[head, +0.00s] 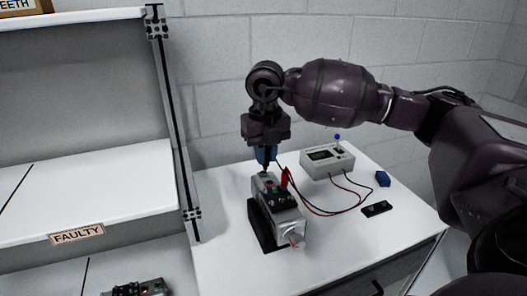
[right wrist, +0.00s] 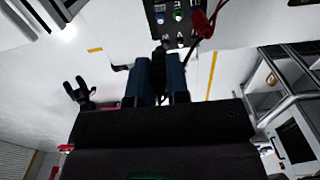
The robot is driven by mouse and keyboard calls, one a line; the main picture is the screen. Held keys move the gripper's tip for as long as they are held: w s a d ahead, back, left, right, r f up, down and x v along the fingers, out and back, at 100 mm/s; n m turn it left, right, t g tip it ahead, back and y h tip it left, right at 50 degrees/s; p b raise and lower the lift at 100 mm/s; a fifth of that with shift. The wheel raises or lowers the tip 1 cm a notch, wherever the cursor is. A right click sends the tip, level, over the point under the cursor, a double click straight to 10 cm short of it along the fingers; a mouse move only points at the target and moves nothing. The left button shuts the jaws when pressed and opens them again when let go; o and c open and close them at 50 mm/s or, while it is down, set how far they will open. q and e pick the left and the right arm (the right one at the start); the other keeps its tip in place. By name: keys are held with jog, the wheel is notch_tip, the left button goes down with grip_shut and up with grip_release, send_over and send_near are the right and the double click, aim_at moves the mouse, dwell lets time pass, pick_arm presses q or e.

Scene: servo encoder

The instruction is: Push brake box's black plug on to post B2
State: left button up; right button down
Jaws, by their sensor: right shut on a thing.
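The grey brake box (head: 318,166) has a small display and a blue-tipped lever, with a red and a black lead running from its front. The servo unit (head: 279,205) sits left of it in a black cradle; its dark top panel (right wrist: 158,32) carries coloured posts. A red plug (head: 284,178) stands upright on that panel and also shows in the right wrist view (right wrist: 203,24). My right gripper (head: 265,165) points down just above the panel's far end. Its blue fingers are shut on the black plug, mostly hidden between them. Post labels are too small to read surely.
A blue block (head: 382,178) and a flat black part (head: 377,208) lie on the white table (head: 345,245) at right. A shelf with a FAULTY label (head: 77,233) stands at left. The leads loop across the table between both boxes. The front table area is clear.

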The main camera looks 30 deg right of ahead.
aim_at(266, 190)
jog(key=shift+d+f, duration=0.1)
jog(key=shift+f, duration=0.2)
jog(key=shift+f+b, duration=0.35)
jog(key=shift+f, duration=0.1)
jog(key=shift+f+b, duration=1.5)
jog(key=shift+f, duration=1.3)
jog(key=shift+f, duration=0.15)
jog(key=c, duration=1)
grip_release()
